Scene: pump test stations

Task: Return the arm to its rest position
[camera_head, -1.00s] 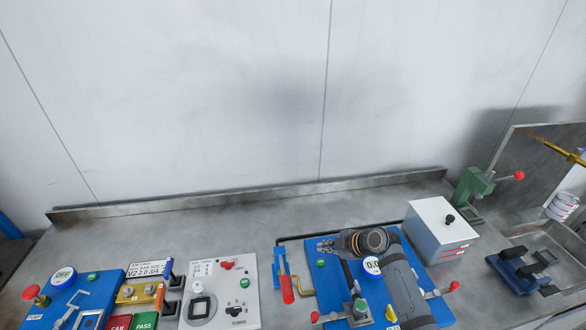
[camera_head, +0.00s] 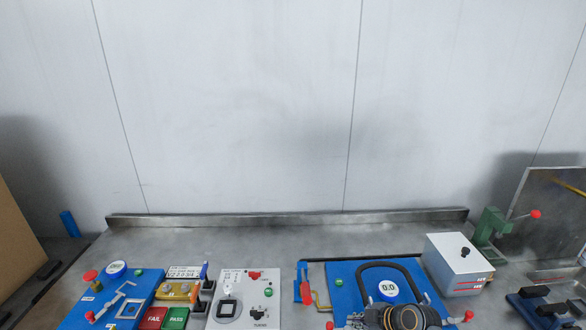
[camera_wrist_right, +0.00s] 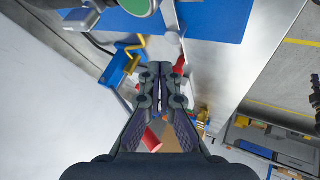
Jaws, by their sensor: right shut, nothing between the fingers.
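My right gripper (camera_head: 348,322) is at the bottom edge of the head view, in front of the right blue station panel (camera_head: 342,285), partly cut off by the frame. In the right wrist view my right gripper (camera_wrist_right: 161,70) has its fingers together with nothing between them. No held object shows. The blue panel's edge and a red-handled part lie beyond the fingertips there. My left gripper is not in view.
The panel carries a round gauge (camera_head: 388,289) and a black hose loop. A white box (camera_head: 458,262) and green press (camera_head: 491,226) stand right. A grey switch panel (camera_head: 245,298) and left blue panel (camera_head: 110,300) stand left. The bench's rear strip is clear.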

